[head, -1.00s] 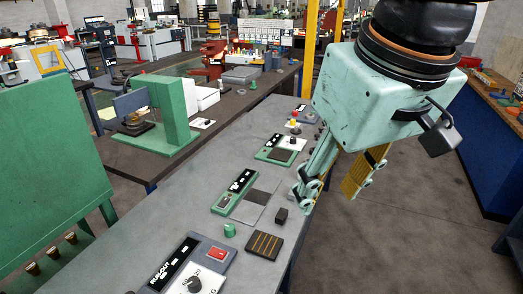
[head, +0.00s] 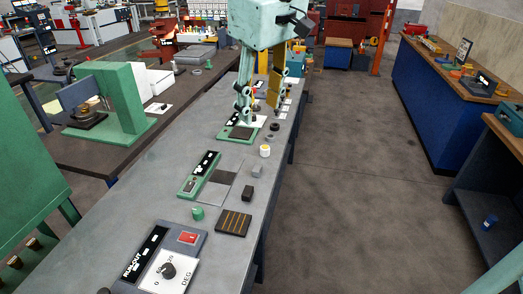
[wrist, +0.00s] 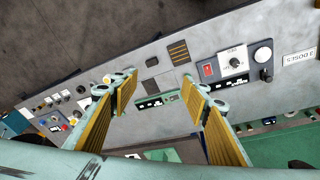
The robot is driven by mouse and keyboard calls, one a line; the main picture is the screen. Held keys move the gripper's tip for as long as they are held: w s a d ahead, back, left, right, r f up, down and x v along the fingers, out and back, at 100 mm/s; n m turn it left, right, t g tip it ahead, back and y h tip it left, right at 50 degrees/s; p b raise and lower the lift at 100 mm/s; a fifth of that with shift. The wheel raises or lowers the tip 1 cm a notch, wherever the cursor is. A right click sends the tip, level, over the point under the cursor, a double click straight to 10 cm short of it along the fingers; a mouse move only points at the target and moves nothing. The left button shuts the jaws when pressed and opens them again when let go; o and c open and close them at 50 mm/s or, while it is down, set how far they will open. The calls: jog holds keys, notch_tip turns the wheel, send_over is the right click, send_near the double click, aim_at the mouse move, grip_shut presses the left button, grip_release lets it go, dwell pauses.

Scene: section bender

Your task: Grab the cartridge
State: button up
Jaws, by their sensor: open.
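My gripper (head: 259,105) is open, its two fingers pointing down over the far part of the grey bench (head: 120,215) in the head view. In the wrist view my gripper (wrist: 158,85) has nothing between its fingertips but bench and panels below. I cannot tell which thing is the cartridge. Small loose pieces on the bench include a green cylinder (head: 197,213), a dark block (head: 248,193), a grey block (head: 257,171) and a white-and-yellow cylinder (head: 265,151). All stand nearer the camera than my gripper, apart from it.
A striped dark plate (head: 234,222) and a panel with a red button (head: 188,238) and a knob lie on the near bench. A green-framed press (head: 120,105) stands on the left table.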

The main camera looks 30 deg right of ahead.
jog(key=w+d+f+n, duration=0.1)
jog(key=w+d+f, duration=0.1)
jog(key=w, duration=0.4)
jog(key=w+d+f+n, duration=0.1)
jog(key=w+d+f, duration=0.15)
jog(key=w, duration=0.45)
jog(key=n+g+p, duration=0.3)
jog(key=n, duration=0.2)
send_over(265, 147)
notch_tip(265, 147, down, 25)
jog(key=shift+s, duration=0.15)
jog(key=shift+f, duration=4.3)
jog(key=shift+f, duration=2.6)
